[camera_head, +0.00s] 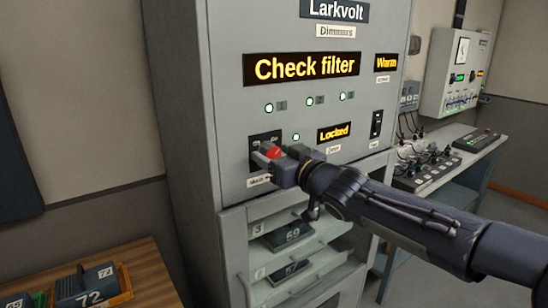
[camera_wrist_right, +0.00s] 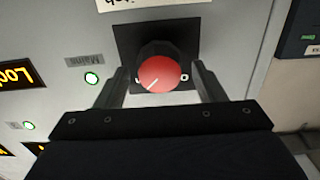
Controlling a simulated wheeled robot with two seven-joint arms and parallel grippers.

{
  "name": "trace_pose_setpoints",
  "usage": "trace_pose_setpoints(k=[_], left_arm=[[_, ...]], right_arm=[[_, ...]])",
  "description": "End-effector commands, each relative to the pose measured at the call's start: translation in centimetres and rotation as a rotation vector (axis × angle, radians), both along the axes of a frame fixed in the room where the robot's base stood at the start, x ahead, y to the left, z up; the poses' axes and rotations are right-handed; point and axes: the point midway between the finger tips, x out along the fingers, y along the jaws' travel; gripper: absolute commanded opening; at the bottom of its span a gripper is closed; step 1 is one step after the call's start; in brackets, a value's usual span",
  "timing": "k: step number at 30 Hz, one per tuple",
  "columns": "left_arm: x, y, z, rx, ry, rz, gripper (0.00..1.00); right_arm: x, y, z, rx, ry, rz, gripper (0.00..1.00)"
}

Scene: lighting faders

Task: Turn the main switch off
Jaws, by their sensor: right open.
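The main switch is a round red knob on a black square plate, set on the front of the grey dimmer cabinet (camera_head: 190,90). In the head view my right gripper (camera_head: 268,152) reaches it from the right and partly covers the red knob (camera_head: 274,153). In the right wrist view the red knob (camera_wrist_right: 163,74) shows a white pointer line aimed at its lower left in the picture. The fingers of my right gripper (camera_wrist_right: 160,88) are open, one on each side of the knob, with gaps visible. My left gripper is in neither view.
Lit displays read "Check filter" (camera_head: 302,67), "Warm" and "Locked" (camera_head: 334,132). A small black switch (camera_head: 376,124) sits to the right. Below are shelves with numbered modules (camera_head: 287,235). A wooden table (camera_head: 140,262) with a bin stands at left, a control desk (camera_head: 425,170) at right.

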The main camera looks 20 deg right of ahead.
Motion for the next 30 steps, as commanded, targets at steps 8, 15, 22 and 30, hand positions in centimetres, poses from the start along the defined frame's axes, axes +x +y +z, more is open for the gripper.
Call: trace_pose_setpoints(k=[8,15,22,30], left_arm=[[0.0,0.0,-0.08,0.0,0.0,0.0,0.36],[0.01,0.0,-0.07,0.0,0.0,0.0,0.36],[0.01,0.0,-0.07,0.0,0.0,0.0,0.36],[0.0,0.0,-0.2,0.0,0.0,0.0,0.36]], right_arm=[[0.61,0.21,0.02,-0.001,0.0,-0.001,0.63],[0.59,0.19,0.02,-0.001,0.0,-0.001,0.42],[0.58,0.19,0.01,-0.001,0.0,-0.001,0.19],[0.57,0.21,-0.03,-0.04,-0.015,-0.001,0.19]])
